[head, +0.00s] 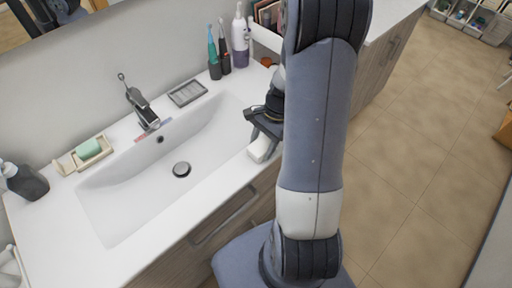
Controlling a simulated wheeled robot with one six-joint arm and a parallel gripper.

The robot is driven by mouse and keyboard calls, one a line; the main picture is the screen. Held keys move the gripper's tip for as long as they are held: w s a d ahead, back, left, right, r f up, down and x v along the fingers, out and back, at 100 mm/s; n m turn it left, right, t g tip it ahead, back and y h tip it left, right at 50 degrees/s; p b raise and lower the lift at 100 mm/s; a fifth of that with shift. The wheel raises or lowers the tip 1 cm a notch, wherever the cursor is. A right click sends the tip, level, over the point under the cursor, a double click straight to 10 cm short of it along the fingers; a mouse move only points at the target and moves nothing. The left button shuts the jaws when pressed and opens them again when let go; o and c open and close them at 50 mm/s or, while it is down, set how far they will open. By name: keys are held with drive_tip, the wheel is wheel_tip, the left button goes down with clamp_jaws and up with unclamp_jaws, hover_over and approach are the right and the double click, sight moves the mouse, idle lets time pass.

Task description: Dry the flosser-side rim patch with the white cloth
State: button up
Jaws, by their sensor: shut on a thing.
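My gripper (263,128) is over the right front rim of the white sink (226,107), pointing down. It is shut on the white cloth (261,149), a small pale block shape below the fingers at the counter's front edge. I cannot tell whether the cloth touches the rim. A white and purple upright device (240,42), possibly the flosser, stands at the back right of the counter. No wet patch can be made out on the rim; my arm hides part of the counter's right side.
Two electric toothbrushes, one teal (213,58) and one black (224,52), stand near a grey soap tray (188,93). The faucet (145,108) is at the back. A green soap (88,148) in a dish and a dark dispenser (24,181) are left. The front rim is clear.

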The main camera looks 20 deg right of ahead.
drive_tip(key=shift+w+d, duration=0.3)
drive_tip(key=shift+d, duration=0.5)
wheel_tip(320, 180, up, 7)
drive_tip(key=p, duration=0.5)
drive_tip(key=shift+r+p, duration=0.1)
drive_tip(key=shift+p, duration=0.2)
